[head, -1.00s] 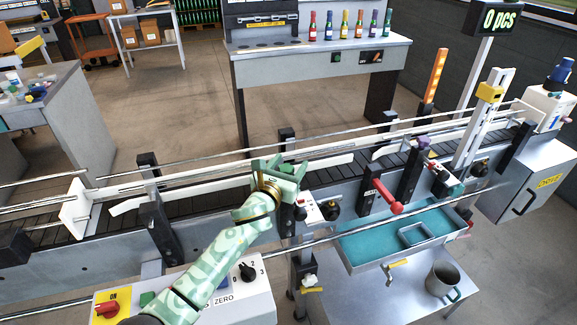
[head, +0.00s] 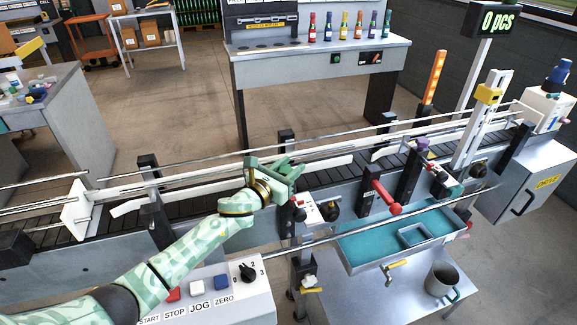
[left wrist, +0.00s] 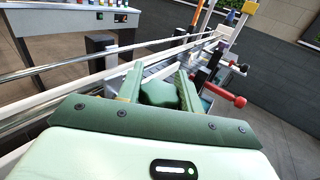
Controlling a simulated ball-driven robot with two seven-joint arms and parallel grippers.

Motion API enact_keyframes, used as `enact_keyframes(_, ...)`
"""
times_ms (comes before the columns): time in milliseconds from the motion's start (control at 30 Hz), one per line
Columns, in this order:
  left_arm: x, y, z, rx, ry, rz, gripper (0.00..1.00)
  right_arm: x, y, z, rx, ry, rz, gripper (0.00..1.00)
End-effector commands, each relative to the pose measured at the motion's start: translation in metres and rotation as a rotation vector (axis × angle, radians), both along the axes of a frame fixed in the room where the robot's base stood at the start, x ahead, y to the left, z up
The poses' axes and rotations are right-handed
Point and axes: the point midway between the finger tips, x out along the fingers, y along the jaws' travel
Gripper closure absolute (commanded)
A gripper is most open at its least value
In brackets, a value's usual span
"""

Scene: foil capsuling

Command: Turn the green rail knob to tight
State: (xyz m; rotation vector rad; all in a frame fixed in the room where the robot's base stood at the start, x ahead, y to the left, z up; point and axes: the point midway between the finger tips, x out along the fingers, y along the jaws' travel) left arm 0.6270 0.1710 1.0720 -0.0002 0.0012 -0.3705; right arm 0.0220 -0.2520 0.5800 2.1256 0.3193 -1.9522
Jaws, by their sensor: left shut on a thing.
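My left gripper (head: 280,167) is at the near side of the conveyor, by the guide rail posts. In the left wrist view its two fingers (left wrist: 158,82) stand on either side of the green knob (left wrist: 160,93), and the gripper is shut on it. The knob looks lobed and dark green. In the head view the gripper mostly hides the knob, and I cannot read its turn angle or any mark for tight. My right gripper is not in view.
The conveyor (head: 330,177) runs across the view with long metal guide rails. A red-handled lever (head: 386,197) stands right of my gripper, above a blue-lined tray (head: 365,247). A control box (head: 235,295) with a selector sits below my arm.

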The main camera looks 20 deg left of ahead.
Motion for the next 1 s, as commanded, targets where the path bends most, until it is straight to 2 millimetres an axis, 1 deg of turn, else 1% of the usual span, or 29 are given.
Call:
enact_keyframes(167,0.0,0.0,-0.005,0.007,0.0,-0.163,0.87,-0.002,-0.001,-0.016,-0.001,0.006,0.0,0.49)
enact_keyframes(267,0.0,-0.001,-0.008,0.006,0.001,-0.257,0.87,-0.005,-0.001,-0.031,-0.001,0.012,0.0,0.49)
enact_keyframes(500,-0.002,-0.004,-0.012,0.004,0.003,-0.463,0.87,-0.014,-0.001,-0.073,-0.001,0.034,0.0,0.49)
enact_keyframes(700,-0.004,-0.006,-0.011,0.002,0.003,-0.594,0.87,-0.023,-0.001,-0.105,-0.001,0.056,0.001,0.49)
enact_keyframes(833,-0.005,-0.006,-0.009,0.0,0.004,-0.654,0.87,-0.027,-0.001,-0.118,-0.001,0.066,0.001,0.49)
enact_keyframes(1000,-0.006,-0.007,-0.005,0.001,0.004,-0.701,0.87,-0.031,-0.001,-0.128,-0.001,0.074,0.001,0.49)
